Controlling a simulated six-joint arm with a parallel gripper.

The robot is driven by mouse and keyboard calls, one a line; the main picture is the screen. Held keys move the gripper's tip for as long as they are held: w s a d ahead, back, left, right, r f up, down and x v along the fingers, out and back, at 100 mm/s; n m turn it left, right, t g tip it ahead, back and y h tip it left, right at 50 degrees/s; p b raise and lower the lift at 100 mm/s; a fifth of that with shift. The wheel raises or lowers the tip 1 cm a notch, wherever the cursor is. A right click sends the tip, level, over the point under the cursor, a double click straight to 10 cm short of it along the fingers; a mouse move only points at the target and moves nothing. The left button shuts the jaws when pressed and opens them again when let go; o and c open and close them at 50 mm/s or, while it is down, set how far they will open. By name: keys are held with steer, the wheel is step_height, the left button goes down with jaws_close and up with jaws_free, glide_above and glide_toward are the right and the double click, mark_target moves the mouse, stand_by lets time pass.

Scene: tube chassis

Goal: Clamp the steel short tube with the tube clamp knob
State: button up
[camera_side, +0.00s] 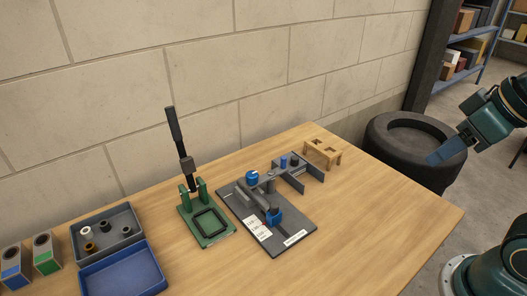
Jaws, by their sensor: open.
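A dark grey fixture plate (303,222) with white labels lies near the middle of the table. A grey tube-like piece (247,194) lies along it and looks like the steel short tube, but it is small in view. A blue round knob (252,176) sits at the plate's back, and a blue block with a dark top (274,216) sits nearer its front. I cannot tell for sure which is the tube clamp knob, or whether the clamp is tight. My gripper (446,151) is open and seemingly empty at the right, beyond the table edge, well away from the fixture.
A green press with a tall black lever (176,135) stands left of the plate. A grey parts tray (119,216), a blue tray (123,270) and small boxes fill the left. Grey brackets (315,171) and a wooden stand (323,151) are behind right. The front right table is clear.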

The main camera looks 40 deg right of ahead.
steer(key=shift+o, duration=0.2)
steer(key=w+a+r+n+g, duration=0.1)
steer(key=w+a+r+n, duration=0.1)
steer(key=w+r+n, duration=0.4)
steer(key=n+g, duration=0.5)
steer(key=n, duration=1.4)
glide_above(252, 174)
step_height(252, 174, down, 9)
steer(key=shift+f, duration=0.1)
step_height(252, 174, down, 14)
steer(key=shift+r, duration=0.15)
steer(key=shift+c, duration=0.2)
